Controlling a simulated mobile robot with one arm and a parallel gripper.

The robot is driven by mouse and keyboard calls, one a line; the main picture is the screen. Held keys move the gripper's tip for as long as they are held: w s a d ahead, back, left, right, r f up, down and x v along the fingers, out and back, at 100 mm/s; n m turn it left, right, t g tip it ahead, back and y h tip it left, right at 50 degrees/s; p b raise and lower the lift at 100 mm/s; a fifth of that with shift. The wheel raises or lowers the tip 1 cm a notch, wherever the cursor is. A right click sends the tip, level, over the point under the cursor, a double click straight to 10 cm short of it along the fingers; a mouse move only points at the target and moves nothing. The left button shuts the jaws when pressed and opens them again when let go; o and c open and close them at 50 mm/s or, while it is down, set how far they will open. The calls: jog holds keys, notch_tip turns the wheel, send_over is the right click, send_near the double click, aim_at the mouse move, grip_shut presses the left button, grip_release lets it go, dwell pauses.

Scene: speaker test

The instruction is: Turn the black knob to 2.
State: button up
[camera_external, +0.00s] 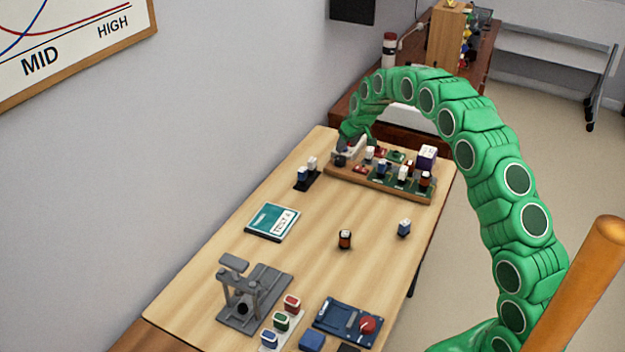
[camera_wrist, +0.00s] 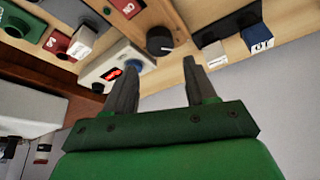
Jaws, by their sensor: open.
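The black knob (camera_wrist: 159,40) shows in the wrist view, round, on the edge of a wooden board (camera_wrist: 176,20). A small light mark shows on its face; no scale numbers are readable around it. My gripper (camera_wrist: 160,64) is open, its two grey fingers spread with empty space between them. The knob lies just beyond the fingertips, between their lines, and appears apart from both. In the external view my gripper end is at the left end of the wooden board (camera_external: 405,194), where my green arm partly hides the knob area.
A white box (camera_wrist: 98,68) with a red display and blue button stands beside the knob, close to one finger. A black holder with small blocks (camera_wrist: 258,38) lies on the other side. A teal book (camera_external: 272,222) and a grey press (camera_external: 250,298) stand farther along the table.

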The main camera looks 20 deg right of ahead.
aim_at(340, 158)
jog(key=shift+x, duration=3.9)
jog(key=shift+s, duration=0.1)
jog(key=c, duration=0.8)
jog(key=shift+m, duration=0.4)
jog(key=m+h, duration=0.1)
jog(key=m, duration=0.2)
jog(key=shift+a+r+m+h, duration=0.1)
jog(key=shift+m+h, duration=0.9)
jog(key=shift+m, duration=1)
